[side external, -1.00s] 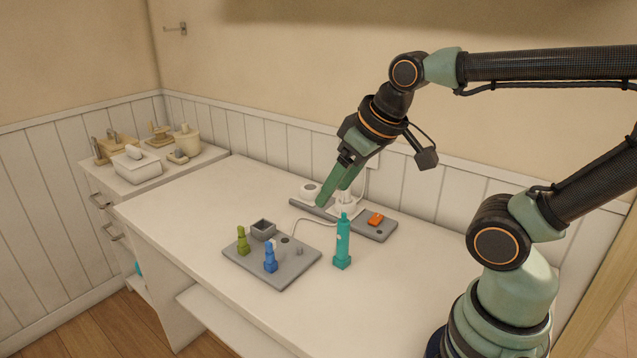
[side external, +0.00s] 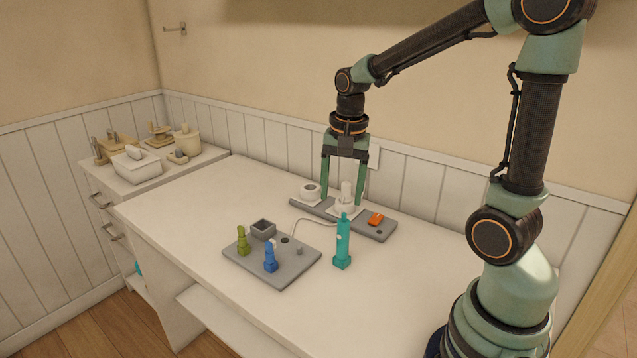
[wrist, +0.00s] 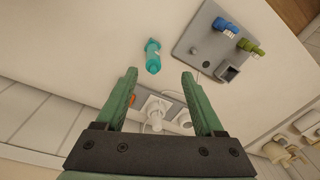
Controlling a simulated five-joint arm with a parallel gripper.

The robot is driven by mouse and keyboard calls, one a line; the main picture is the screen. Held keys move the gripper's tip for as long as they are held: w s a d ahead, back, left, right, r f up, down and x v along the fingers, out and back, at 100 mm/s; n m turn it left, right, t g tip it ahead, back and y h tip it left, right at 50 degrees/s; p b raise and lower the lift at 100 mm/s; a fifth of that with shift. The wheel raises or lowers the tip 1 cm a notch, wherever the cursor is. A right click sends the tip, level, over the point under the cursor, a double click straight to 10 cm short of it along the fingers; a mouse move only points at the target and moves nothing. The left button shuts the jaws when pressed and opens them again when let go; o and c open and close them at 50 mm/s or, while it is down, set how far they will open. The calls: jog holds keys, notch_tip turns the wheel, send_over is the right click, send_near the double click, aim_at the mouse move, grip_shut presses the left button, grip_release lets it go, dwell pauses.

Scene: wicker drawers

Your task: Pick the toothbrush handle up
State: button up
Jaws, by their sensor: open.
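The teal toothbrush handle (side external: 342,242) stands upright on the white desk, in front of the grey strip, on a wider square foot. In the wrist view the handle (wrist: 152,56) lies just beyond my fingertips, between their lines. My gripper (side external: 342,196) points down over the strip at the back of the desk, behind the handle and apart from it. Its two green fingers are spread wide and hold nothing. In the wrist view my gripper (wrist: 160,75) shows open, with a white upright piece (wrist: 155,113) between and beyond the fingers.
The grey strip (side external: 381,230) bears white round pieces and an orange switch (side external: 375,219). A grey plate (side external: 270,276) left of the handle carries a green piece (side external: 242,241), a blue piece (side external: 270,258) and a small box (side external: 263,229). The desk's right front is clear.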

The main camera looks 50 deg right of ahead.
aim_at(343, 241)
jog(key=d+f+m, duration=0.1)
jog(key=d+f+m+g, duration=0.1)
jog(key=shift+w+f+m, duration=0.2)
jog(key=shift+f+m, duration=0.05)
jog(key=shift+m, duration=0.15)
notch_tip(343, 241, down, 12)
jog(key=shift+d, duration=0.1)
grip_shut()
